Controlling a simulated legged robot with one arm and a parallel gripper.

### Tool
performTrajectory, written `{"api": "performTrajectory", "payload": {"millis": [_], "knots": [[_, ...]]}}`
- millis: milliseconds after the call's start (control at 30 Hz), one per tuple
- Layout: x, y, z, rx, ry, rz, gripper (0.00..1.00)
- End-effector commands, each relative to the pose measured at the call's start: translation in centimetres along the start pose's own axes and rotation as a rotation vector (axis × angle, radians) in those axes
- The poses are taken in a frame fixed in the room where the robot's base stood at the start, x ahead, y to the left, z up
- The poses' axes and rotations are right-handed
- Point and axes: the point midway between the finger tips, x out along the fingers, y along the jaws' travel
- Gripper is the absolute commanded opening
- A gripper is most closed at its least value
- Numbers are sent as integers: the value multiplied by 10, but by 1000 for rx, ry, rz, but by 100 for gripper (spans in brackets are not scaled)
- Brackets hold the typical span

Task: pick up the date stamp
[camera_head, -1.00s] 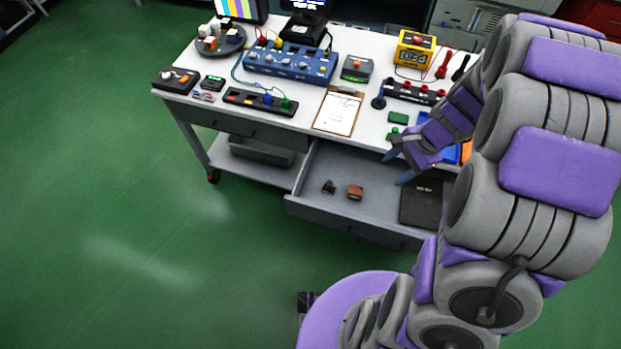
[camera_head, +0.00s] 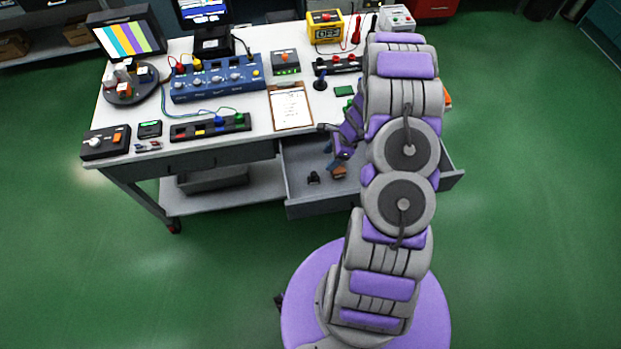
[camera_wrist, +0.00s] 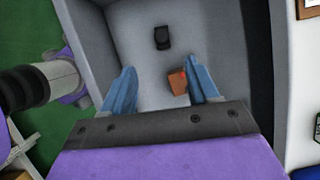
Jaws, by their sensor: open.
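Two small things lie in the open drawer (camera_head: 300,200): a black object (camera_head: 313,178) and a brown block (camera_head: 338,173) with a reddish spot. I cannot tell for sure which is the date stamp. In the wrist view the black object (camera_wrist: 161,38) lies beyond my fingertips, roughly centred between them. The brown block (camera_wrist: 177,82) shows between the fingers, close to the right one, on the drawer floor. My gripper (camera_head: 331,147) is over the drawer, open and empty; its blue fingers (camera_wrist: 160,72) point down into it.
The drawer's walls stand close around the gripper. The bench top (camera_head: 275,140) above holds a clipboard (camera_head: 291,106), a blue instrument box (camera_head: 217,80), a black strip with knobs (camera_head: 210,127) and a yellow meter (camera_head: 325,27). Green floor is clear at left and right.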

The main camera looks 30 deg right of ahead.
Motion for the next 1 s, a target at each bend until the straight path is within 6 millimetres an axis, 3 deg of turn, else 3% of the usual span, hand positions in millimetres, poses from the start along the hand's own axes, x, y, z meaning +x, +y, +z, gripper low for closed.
{"api": "performTrajectory", "payload": {"millis": [200, 400, 733, 1000], "knots": [[48, 2, 3, -4, 4, 4, 60], [82, 2, 2, -3, 1, 4, 60], [106, -1, 1, -3, 3, 1, 60], [144, -5, 1, -4, 4, 2, 60]]}}
